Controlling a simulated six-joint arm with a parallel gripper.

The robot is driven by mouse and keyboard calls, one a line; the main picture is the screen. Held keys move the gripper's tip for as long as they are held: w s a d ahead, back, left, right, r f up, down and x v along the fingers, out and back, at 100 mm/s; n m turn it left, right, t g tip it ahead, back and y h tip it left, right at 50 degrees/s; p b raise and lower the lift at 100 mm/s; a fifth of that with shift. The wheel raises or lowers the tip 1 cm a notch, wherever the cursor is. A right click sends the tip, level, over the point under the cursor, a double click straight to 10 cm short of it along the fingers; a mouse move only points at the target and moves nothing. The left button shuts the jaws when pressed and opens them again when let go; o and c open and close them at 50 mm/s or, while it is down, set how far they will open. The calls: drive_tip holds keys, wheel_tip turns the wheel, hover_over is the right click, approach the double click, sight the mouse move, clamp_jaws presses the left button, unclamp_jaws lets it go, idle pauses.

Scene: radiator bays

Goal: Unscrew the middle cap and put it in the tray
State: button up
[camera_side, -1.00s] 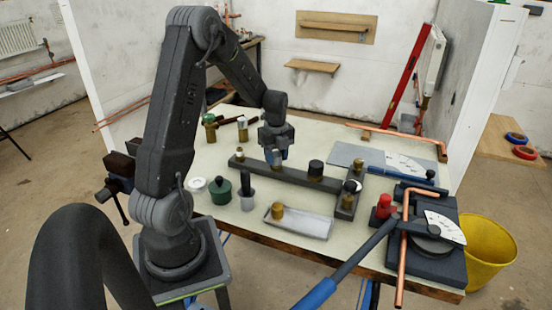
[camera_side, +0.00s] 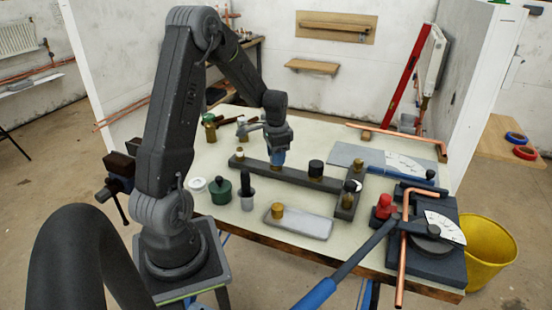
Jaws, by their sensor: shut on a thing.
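A dark bar (camera_side: 297,177) lies on the bench with upright fittings along it. My gripper (camera_side: 278,160) has blue fingers, pointing down over the middle fitting. It is shut on the middle cap, which the fingers largely hide. A brass-coloured stub (camera_side: 277,169) shows just below the fingers, on the bar. Whether the cap is still seated on its thread I cannot tell. To the left stands a brass fitting (camera_side: 240,153), and to the right a black cap (camera_side: 315,168). The light grey tray (camera_side: 310,222) lies in front of the bar, with a brass cap (camera_side: 277,211) in it.
A green pot (camera_side: 220,191), a white round lid (camera_side: 197,184) and a dark-topped bottle (camera_side: 247,192) stand left of the tray. A red-topped item (camera_side: 384,206) and a pipe bender (camera_side: 432,238) stand at the right. The tray's right part is bare.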

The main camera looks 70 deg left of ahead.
drive_tip(key=n, duration=0.5)
drive_tip(key=shift+n, duration=0.3)
drive_tip(key=n, duration=0.5)
drive_tip(key=o, duration=0.9)
